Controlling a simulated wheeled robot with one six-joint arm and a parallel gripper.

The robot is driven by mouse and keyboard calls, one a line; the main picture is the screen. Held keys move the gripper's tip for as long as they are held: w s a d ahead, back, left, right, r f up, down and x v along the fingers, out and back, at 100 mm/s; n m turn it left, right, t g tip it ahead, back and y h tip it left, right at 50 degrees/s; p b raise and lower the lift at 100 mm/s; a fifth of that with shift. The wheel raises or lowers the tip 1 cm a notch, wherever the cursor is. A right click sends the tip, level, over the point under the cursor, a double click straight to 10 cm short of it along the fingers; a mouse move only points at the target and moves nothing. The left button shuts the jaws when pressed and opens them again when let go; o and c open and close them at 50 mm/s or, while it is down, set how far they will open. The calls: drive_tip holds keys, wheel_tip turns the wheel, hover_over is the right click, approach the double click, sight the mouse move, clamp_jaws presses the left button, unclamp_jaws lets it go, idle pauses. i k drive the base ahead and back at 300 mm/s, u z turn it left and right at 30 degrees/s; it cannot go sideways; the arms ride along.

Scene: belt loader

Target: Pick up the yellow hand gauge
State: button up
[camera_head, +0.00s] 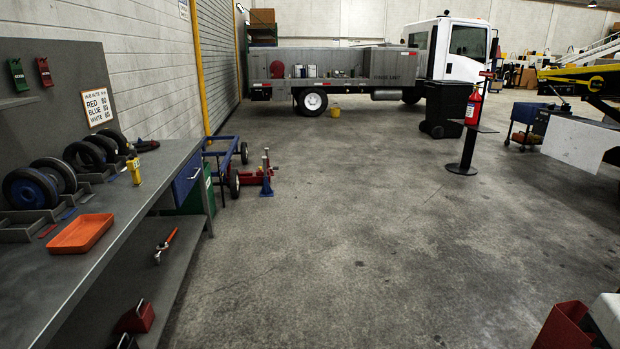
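The yellow hand gauge (134,170) stands upright on the grey workbench (50,285) at the left. It is near the bench's right edge, beside the dark wheels in their holders. It is small in view, so its finer details are not clear. My gripper is not in view.
An orange tray (81,234) lies on the bench nearer than the gauge. Several wheels, one at the front (29,189), stand along the wall side. A blue cart (225,154) and a blue jack stand (266,178) are beyond the bench. The floor (350,250) right of it is open.

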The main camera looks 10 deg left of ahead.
sight(133, 165)
drive_tip(key=u, duration=0.3)
drive_tip(key=i, duration=1.95)
drive_tip(key=u, duration=1.25)
drive_tip(key=i, duration=1.85)
drive_tip(key=u, duration=0.7)
drive_tip(key=i, duration=0.35)
drive_tip(key=u, duration=0.1)
